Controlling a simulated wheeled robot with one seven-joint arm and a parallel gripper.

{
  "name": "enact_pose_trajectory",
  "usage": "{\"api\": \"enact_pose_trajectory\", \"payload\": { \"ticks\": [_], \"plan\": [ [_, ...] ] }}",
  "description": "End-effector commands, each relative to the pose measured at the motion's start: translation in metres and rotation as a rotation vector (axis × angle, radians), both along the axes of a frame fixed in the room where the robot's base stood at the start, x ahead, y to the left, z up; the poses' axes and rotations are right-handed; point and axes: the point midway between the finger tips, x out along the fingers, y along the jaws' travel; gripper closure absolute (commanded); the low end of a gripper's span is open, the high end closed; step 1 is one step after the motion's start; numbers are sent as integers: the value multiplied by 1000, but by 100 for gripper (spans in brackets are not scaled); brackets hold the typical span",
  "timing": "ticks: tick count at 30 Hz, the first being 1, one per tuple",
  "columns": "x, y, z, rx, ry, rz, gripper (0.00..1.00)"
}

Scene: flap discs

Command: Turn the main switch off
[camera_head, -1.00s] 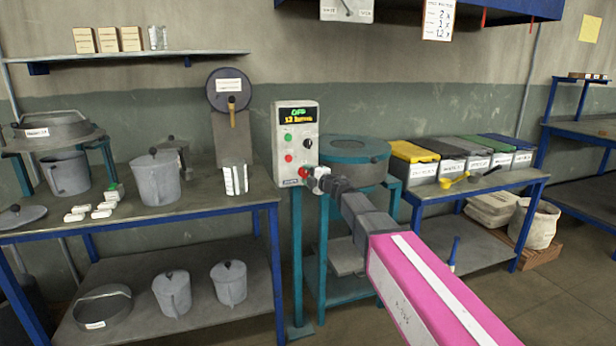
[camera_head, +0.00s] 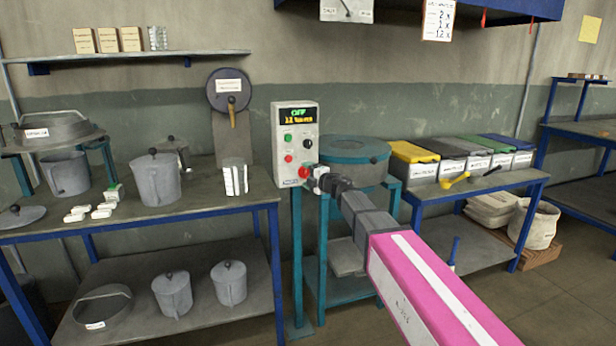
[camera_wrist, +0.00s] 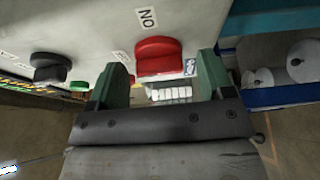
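The grey control box (camera_head: 295,141) hangs upright at centre; its display reads "OFF" on the top line. A red rotary knob (camera_head: 304,171) sits low on its front and seems to be the main switch. In the wrist view the red knob (camera_wrist: 158,55) is large and close, with an "ON" label beside it, upside down. My gripper (camera_head: 316,178) is at the knob. Its green fingers (camera_wrist: 162,84) are spread apart, one to each side of the knob's near end. The fingers look clear of the knob, but contact at the tips cannot be told.
A black knob (camera_wrist: 50,67) and coloured buttons share the panel. A teal round machine (camera_head: 345,152) stands just right of the box. A left bench (camera_head: 200,202) holds pots, and a right bench (camera_head: 480,187) holds lidded bins.

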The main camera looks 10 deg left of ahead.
Motion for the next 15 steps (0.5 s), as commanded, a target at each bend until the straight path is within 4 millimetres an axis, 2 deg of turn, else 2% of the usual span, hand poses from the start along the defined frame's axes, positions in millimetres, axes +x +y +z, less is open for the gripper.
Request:
{"api": "enact_pose_trajectory", "payload": {
  "ticks": [8, 15],
  "plan": [
    [-4, -5, 0, 1, 0, -1, 26],
    [-24, -30, 1, 1, 0, -1, 26]
  ]
}}
